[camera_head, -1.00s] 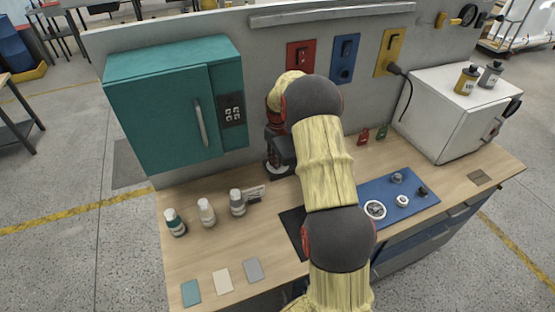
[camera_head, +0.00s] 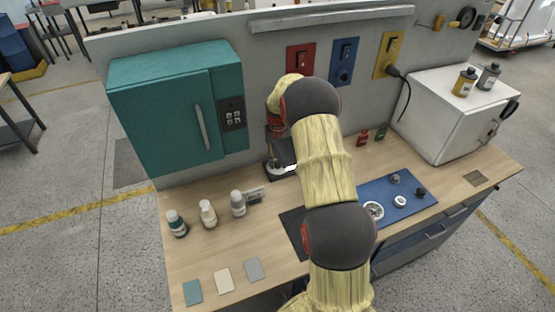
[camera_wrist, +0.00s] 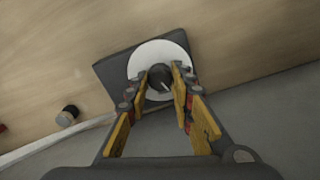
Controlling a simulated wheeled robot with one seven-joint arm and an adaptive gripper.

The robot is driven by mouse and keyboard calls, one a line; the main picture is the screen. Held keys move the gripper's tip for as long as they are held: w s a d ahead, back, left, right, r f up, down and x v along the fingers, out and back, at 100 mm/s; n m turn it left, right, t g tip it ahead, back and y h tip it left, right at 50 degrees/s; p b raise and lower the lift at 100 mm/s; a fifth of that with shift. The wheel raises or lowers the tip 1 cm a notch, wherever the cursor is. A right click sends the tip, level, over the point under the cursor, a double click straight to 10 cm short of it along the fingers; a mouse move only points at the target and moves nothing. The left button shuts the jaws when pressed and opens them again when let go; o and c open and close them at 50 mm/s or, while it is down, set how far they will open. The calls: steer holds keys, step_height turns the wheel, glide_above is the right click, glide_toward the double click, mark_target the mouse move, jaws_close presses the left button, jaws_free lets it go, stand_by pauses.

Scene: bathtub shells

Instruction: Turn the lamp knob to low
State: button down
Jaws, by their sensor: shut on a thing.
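The lamp knob (camera_wrist: 159,82) is a small dark round knob with a pale pointer line. It sits on a white disc (camera_wrist: 160,50) on a dark square base (camera_wrist: 108,72) in the wrist view. My gripper (camera_wrist: 160,76) has one finger on each side of the knob and is shut on it. In the head view, my gripper (camera_head: 277,150) is low over the dark base (camera_head: 270,174), in front of the back panel. My arm and gripper hide most of the knob there. I see no setting marks on the disc.
A teal cabinet (camera_head: 165,110) stands to the left, with several bottles in front of it. A blue panel with knobs (camera_head: 420,205) lies to the right. Red, blue and yellow switch plates are on the back panel. A white box (camera_head: 440,115) stands at the right.

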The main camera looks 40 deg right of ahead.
steer(key=shift+m+p, duration=0.3)
steer(key=shift+m, duration=1.6)
steer(key=c, duration=1.6)
jaws_free()
steer(key=shift+c, duration=0.2)
steer(key=shift+o, duration=0.5)
step_height(320, 180, up, 12)
